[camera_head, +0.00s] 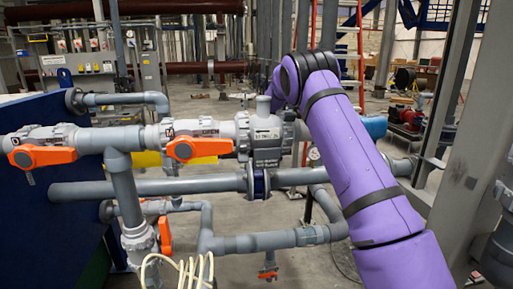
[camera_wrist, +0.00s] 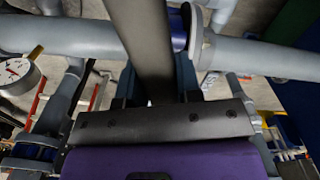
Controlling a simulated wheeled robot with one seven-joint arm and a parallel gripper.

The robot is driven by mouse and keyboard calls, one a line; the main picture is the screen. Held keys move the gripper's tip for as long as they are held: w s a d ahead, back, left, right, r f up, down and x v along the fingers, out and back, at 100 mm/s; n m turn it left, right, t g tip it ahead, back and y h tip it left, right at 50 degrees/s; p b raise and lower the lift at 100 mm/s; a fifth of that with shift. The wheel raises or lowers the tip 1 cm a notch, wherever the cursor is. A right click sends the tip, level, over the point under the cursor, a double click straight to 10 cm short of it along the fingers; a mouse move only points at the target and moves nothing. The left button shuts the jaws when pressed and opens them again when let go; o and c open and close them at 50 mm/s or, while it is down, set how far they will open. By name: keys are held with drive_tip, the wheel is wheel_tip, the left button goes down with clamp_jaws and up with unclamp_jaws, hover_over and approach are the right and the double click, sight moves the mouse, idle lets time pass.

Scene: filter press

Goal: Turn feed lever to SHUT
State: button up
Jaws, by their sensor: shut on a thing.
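An orange lever (camera_head: 199,149) lies along the grey upper pipe, with a label that seems to read OPEN above it. A second orange lever (camera_head: 42,156) lies along the same pipe at the left. I cannot tell from the labels which one is the feed lever. In the head view my purple arm reaches up and back behind the grey valve body (camera_head: 266,135), and my gripper is hidden. In the wrist view my gripper (camera_wrist: 158,90) is shut on a grey bar (camera_wrist: 148,40) running away between its fingers. The exact contact is hidden behind the dark palm.
A lower pipe (camera_head: 150,188) runs below the levers. A grey steel column (camera_head: 452,110) stands at the right. A round gauge (camera_wrist: 18,75) and large pipes crowd the wrist view.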

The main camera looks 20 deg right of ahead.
drive_tip(key=shift+w+a+m, duration=0.15)
drive_tip(key=shift+a+m, duration=1)
drive_tip(key=shift+m, duration=0.05)
drive_tip(key=shift+o, duration=0.7)
drive_tip(key=shift+w+a+m, duration=0.1)
drive_tip(key=shift+a+m, duration=0.4)
drive_tip(key=shift+m, duration=0.5)
drive_tip(key=shift+a, duration=0.1)
drive_tip(key=o, duration=1.2)
drive_tip(key=shift+a+f, duration=0.2)
wheel_tip(320, 180, up, 7)
drive_tip(key=shift+a+r, duration=0.15)
drive_tip(key=shift+r, duration=0.05)
